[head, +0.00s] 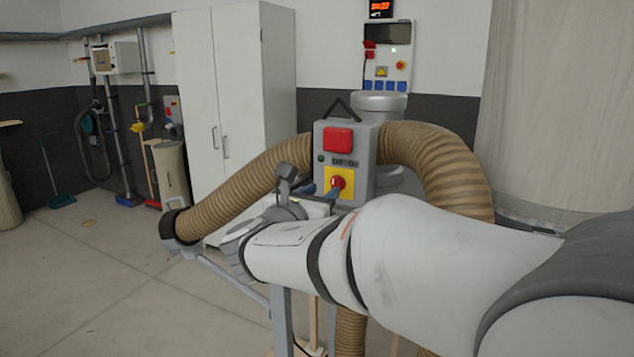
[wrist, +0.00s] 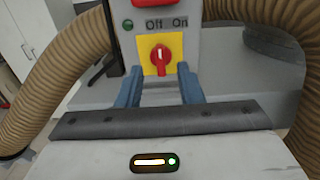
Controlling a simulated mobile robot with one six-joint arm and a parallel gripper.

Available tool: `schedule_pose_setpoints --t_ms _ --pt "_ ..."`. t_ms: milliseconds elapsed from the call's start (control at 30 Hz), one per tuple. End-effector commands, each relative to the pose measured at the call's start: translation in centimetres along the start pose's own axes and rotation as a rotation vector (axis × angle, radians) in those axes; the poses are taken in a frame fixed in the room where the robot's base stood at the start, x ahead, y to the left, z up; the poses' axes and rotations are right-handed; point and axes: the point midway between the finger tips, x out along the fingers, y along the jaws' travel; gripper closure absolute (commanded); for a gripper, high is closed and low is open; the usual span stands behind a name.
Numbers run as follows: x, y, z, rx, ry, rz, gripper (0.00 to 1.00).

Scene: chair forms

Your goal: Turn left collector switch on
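The collector's grey control box (head: 322,172) stands ahead of me, with a red rotary switch (head: 338,182) on a yellow plate on its front. In the wrist view the switch (wrist: 160,56) sits below the labels "Off" and "On" (wrist: 167,23). Its handle looks about upright, with its top nearer "Off". My gripper (wrist: 159,74) is open, with one blue finger to the lower left of the switch and one to the lower right. The fingers hold nothing; whether they touch the plate I cannot tell. In the head view my gripper (head: 332,194) is partly hidden behind my wrist.
A large red button (head: 338,139) is above the switch. Ribbed brown hoses (head: 240,187) curve away on both sides of the box. A white cabinet (head: 230,85) stands behind on the left, and a panel (head: 387,62) hangs on the wall behind. Floor is open at left.

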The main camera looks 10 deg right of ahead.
Motion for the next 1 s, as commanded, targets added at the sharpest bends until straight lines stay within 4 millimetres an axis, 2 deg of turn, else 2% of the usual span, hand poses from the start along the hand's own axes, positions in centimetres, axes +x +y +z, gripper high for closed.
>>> schedule_pose_setpoints --t_ms 100,300,667,1000 --pt "2.2 -0.1 0.2 -0.001 0.001 -0.005 0.66" --pt "4.5 0.0 0.1 0.000 0.001 -0.001 0.66" --pt "5.0 0.0 0.0 0.003 0.001 0.001 0.66" --pt "5.0 0.1 0.0 0.003 0.002 0.001 0.94"
